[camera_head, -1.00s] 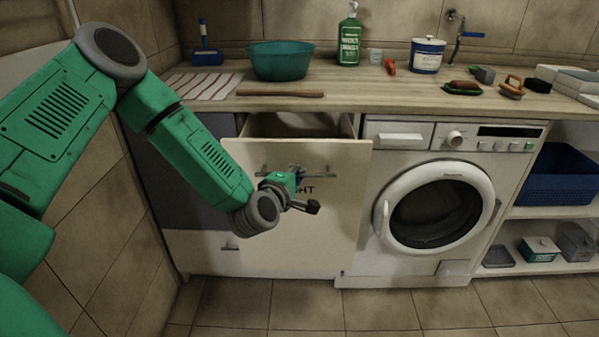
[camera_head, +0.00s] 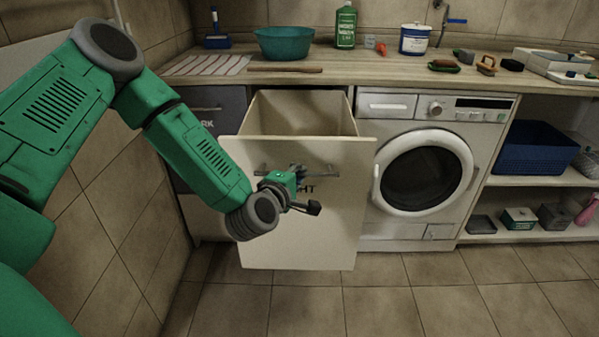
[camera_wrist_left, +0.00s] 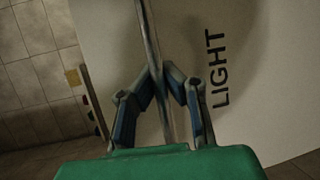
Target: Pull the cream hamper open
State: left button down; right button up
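The cream hamper (camera_head: 300,235) is a tall pull-out bin front under the counter, partly marked "LIGHT" in dark letters. It stands well out from the cabinet, and its open, empty-looking inside shows behind the front. Its grey bar handle (camera_head: 325,172) runs across the upper front. My left gripper (camera_head: 303,180) is at the handle's middle. In the left wrist view the handle bar (camera_wrist_left: 154,45) runs between the two fingers of my left gripper (camera_wrist_left: 160,80), which are closed around it. The lettering shows to the right there. My right gripper is not in view.
A dark hamper (camera_head: 210,105) is at the left, partly behind my arm. The washing machine (camera_head: 425,175) stands right of the cream hamper. The counter (camera_head: 400,75) above holds a teal basin (camera_head: 284,43) and bottles. The tiled floor (camera_head: 400,290) in front is clear.

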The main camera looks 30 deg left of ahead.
pick_arm(q)
jog(key=shift+s+d+f, duration=0.1)
jog(key=shift+s+d, duration=0.1)
jog(key=shift+s, duration=0.1)
jog(key=c, duration=1.6)
grip_release()
jog(key=shift+w+a, duration=0.1)
jog(key=shift+w, duration=0.05)
jog(key=v, duration=1.2)
jog(key=shift+f, duration=0.1)
